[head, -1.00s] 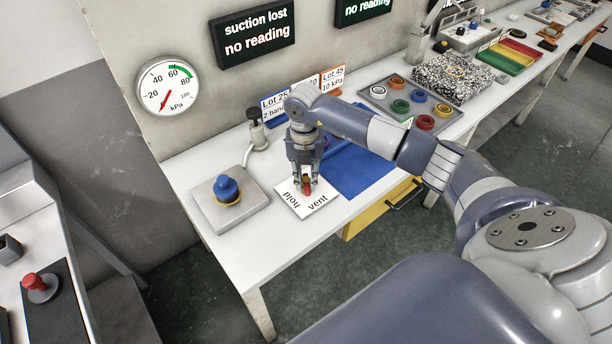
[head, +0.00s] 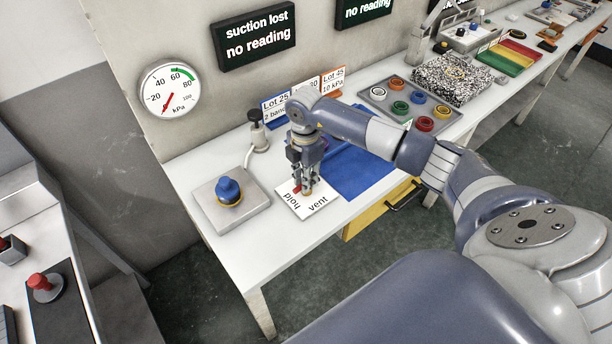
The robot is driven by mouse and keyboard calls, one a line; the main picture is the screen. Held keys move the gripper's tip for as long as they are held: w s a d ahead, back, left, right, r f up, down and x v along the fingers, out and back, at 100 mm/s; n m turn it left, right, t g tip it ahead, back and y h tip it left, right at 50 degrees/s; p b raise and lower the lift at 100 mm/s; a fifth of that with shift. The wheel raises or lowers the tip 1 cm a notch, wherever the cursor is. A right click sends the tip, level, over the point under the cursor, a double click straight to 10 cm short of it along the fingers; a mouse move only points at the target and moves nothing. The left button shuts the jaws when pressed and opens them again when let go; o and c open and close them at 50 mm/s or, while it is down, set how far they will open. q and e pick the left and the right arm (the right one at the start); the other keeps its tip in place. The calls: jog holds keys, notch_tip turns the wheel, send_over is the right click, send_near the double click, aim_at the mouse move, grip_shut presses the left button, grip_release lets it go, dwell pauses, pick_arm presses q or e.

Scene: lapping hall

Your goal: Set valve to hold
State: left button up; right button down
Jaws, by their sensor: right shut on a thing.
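The valve is a small red handle (head: 297,190) on a white plate (head: 318,210) marked "hold" and "vent", on the white bench. The handle's red end points toward the "hold" side. My right gripper (head: 305,188) reaches down from above and is shut on the valve handle, hiding part of it. A round gauge (head: 169,90) in kPa hangs on the wall, its red needle pointing to the lower left. My left gripper is not in view.
A grey block with a blue knob and yellow ring (head: 229,191) stands left of the valve plate. A black-topped pump (head: 256,127) is behind. A blue mat (head: 360,172) lies right. A tray of coloured rings (head: 378,104) is farther right. A sign (head: 253,35) reads "suction lost, no reading".

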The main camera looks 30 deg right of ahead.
jog(key=shift+r+m, duration=0.1)
jog(key=shift+m, duration=0.9)
jog(key=c, duration=1.4)
grip_release()
jog(key=shift+c, duration=0.2)
notch_tip(320, 180, up, 12)
jog(key=shift+w, duration=0.15)
